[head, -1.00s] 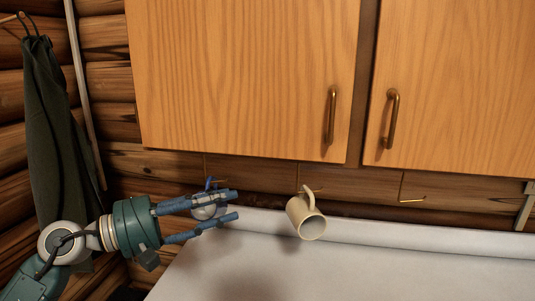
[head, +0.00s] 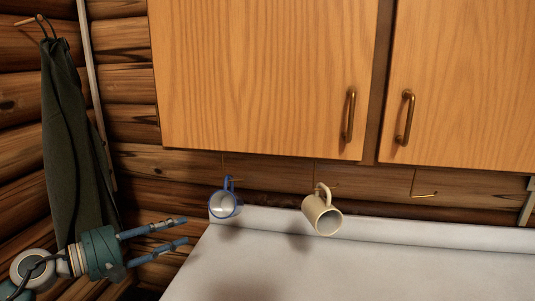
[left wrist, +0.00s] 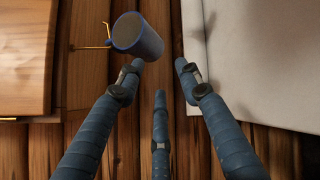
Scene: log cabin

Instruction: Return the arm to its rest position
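My left gripper (head: 186,231) is at the lower left in the head view, left of the white counter. Its fingers are spread, with nothing between them. A white mug with a blue rim and handle (head: 224,207) hangs from a hook under the cabinet, to the right of the fingertips and apart from them in the head view. In the left wrist view the blue mug (left wrist: 140,36) is beyond the spread fingers (left wrist: 160,75). My right gripper is not in view.
A cream mug (head: 323,215) hangs on the middle hook; the right hook (head: 425,195) is empty. Wooden cabinets (head: 260,75) are above. The white counter (head: 380,275) looks clear. A dark cloth (head: 75,150) hangs on the log wall at left.

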